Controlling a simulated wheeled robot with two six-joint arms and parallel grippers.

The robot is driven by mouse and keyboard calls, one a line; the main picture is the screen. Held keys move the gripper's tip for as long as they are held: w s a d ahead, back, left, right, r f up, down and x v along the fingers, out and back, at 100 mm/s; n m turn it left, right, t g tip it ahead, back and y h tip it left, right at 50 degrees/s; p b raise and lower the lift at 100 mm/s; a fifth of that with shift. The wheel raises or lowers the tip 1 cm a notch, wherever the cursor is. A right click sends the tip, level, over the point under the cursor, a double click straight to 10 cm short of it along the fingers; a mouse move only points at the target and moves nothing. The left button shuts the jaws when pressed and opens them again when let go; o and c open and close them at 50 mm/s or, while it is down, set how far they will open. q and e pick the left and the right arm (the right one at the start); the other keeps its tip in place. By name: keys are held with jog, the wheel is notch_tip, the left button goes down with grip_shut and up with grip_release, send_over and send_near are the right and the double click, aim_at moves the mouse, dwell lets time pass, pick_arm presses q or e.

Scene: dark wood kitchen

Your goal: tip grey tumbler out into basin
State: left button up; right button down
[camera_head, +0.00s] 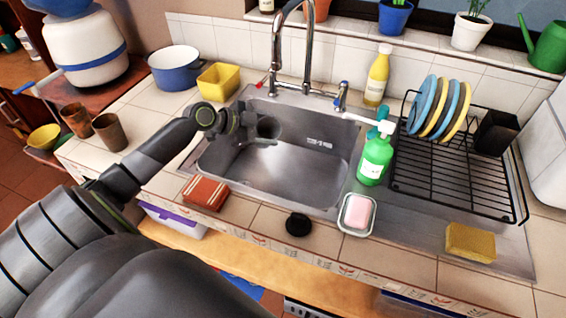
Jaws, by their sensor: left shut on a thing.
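My left gripper (259,141) reaches in from the left and is over the left part of the steel basin (285,184). It is shut on the grey tumbler (267,127), a small dark cup at its fingers. The tumbler looks tilted, but part of it is hidden by the gripper and I cannot tell how far it leans. I see nothing coming out of it. My right gripper is not in view.
The tall faucet (307,55) rises behind the basin. A yellow tub (219,82) and blue pot (175,68) stand to the left. A green soap bottle (376,158) and dish rack (455,185) stand to the right. A brick-red sponge (206,193) lies at the front.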

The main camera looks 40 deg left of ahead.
aim_at(260, 123)
pick_arm(q)
jog(key=shift+w+a+r+n+g+h+b, duration=0.1)
jog(key=shift+w+a+r+n+h+b, duration=0.2)
jog(key=shift+a+b, duration=0.35)
jog(key=shift+w+a+r+n+g+h+b, duration=0.1)
jog(key=shift+w+a+r+n+h+b, duration=0.1)
jog(key=shift+a+n+h+b, duration=0.4)
jog(key=shift+w+a+r+n+g+h+b, duration=0.1)
jog(key=shift+w+a+r+n+h+b, duration=0.15)
jog(key=shift+a+b, duration=0.35)
jog(key=shift+w+a+r+n+h+b, duration=0.35)
jog(key=shift+a+r+n+h+b, duration=0.2)
jog(key=shift+a+n+b, duration=0.2)
